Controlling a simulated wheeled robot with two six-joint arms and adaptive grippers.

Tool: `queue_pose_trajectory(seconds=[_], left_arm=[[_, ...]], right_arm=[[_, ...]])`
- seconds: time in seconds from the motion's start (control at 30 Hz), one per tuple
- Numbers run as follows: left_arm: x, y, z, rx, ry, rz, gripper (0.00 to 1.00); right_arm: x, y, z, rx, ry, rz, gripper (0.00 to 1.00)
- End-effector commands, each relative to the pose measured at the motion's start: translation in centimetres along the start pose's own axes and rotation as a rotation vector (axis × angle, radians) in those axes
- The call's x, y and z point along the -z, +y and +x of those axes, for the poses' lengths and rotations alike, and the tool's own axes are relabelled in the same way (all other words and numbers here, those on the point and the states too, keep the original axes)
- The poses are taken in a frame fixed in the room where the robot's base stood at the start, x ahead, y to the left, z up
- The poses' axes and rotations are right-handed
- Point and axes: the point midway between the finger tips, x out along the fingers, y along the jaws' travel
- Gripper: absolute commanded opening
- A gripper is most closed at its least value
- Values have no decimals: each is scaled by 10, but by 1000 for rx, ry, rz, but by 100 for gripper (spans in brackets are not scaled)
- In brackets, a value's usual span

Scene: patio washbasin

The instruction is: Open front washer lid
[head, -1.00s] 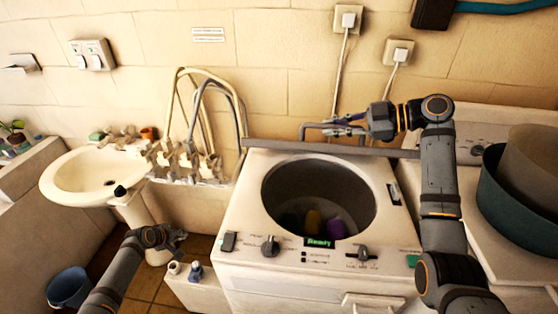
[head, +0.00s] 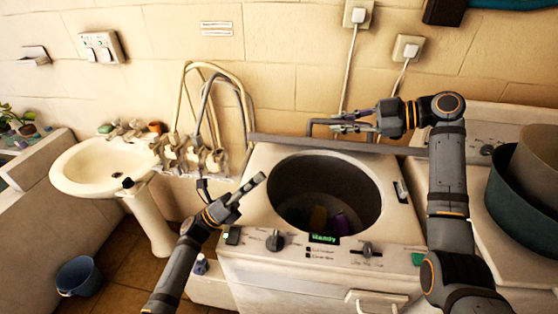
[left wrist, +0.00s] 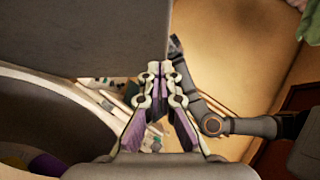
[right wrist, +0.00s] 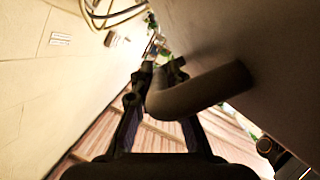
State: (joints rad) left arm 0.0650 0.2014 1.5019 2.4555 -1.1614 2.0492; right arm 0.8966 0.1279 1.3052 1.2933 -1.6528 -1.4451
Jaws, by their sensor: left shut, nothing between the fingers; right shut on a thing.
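The front washer (head: 330,268) stands in the middle of the head view, its round drum opening (head: 300,175) uncovered, with coloured items inside. Its lid (head: 290,142) stands raised at the back edge, seen nearly edge-on as a grey bar. The lid's flat face (left wrist: 80,35) fills the upper left of the left wrist view. My right gripper (head: 340,126) is shut on the lid's bent handle (right wrist: 205,90), behind the lid. My left gripper (head: 258,182) is shut and empty over the washer's left edge, in front of the lid; its closed fingertips also show in the left wrist view (left wrist: 155,68).
A washbasin (head: 95,165) and several taps with hoses (head: 190,150) are at the left. A second machine with a green tub (head: 510,205) stands at the right. A blue bucket (head: 78,277) is on the floor. Wall sockets and cables are behind.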

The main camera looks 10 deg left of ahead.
Motion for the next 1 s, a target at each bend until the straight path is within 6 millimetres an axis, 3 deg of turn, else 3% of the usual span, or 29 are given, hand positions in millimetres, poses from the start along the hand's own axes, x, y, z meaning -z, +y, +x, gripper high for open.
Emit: queue_pose_trajectory(seconds=[0.5,0.7,1.0], left_arm=[[0,0,85,-1,0,6,0],[0,1,97,-3,1,5,0],[0,1,98,-3,2,6,0]], right_arm=[[-1,0,0,-1,-2,0,0],[-1,0,0,-1,-2,0,0],[-1,0,0,-1,-2,1,0]])
